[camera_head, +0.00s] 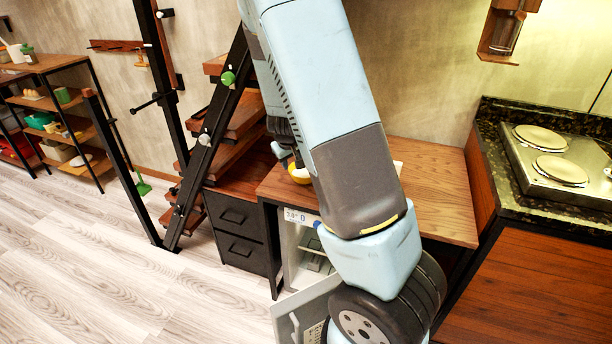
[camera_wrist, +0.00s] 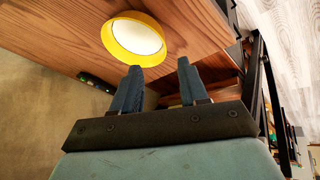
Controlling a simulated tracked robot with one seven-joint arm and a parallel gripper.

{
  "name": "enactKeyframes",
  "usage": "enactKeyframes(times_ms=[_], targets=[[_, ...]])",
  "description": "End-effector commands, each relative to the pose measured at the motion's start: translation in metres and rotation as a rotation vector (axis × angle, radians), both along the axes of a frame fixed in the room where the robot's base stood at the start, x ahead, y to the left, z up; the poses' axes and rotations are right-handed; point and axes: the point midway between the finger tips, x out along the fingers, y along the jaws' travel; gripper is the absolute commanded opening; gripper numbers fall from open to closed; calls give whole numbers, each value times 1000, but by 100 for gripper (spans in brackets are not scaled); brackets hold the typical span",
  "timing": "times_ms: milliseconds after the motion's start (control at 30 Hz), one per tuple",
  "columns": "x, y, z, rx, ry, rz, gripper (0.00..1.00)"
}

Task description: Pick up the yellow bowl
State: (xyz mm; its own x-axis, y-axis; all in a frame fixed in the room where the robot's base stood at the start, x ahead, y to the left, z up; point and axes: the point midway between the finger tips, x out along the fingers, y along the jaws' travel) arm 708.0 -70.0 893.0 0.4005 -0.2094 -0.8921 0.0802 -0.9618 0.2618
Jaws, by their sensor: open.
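The yellow bowl (camera_wrist: 112,35) has a white inside and sits on the wooden tabletop (camera_wrist: 185,20), as the wrist view shows. In the head view only a small part of the yellow bowl (camera_head: 300,174) shows, mostly hidden behind my arm. My gripper (camera_wrist: 159,82) is open and empty in the wrist view. Its two fingers point toward the table, with the bowl beyond the left fingertip and off to the left. I see no contact between them. In the head view my gripper is largely hidden behind my arm.
A small dark object (camera_wrist: 97,82) lies near the bowl at the table's wall side. Under the table a small fridge (camera_head: 300,262) stands with its door open. A stair with black rails (camera_head: 215,125) rises left of the table. A stove (camera_head: 560,165) is at right. The floor at left is clear.

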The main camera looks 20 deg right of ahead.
Motion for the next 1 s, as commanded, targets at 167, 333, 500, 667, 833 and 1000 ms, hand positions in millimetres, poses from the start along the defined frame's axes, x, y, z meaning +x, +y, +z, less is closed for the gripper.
enactKeyframes(times_ms=[167,333,500,667,833,1000], targets=[[6,-4,-13,0,0,-2,43],[11,-7,-26,0,1,-4,43],[17,-11,-40,-2,1,-2,43],[22,-12,-48,1,0,-2,43],[23,-13,-51,0,-1,-2,43],[27,-16,-63,1,1,-3,43]])
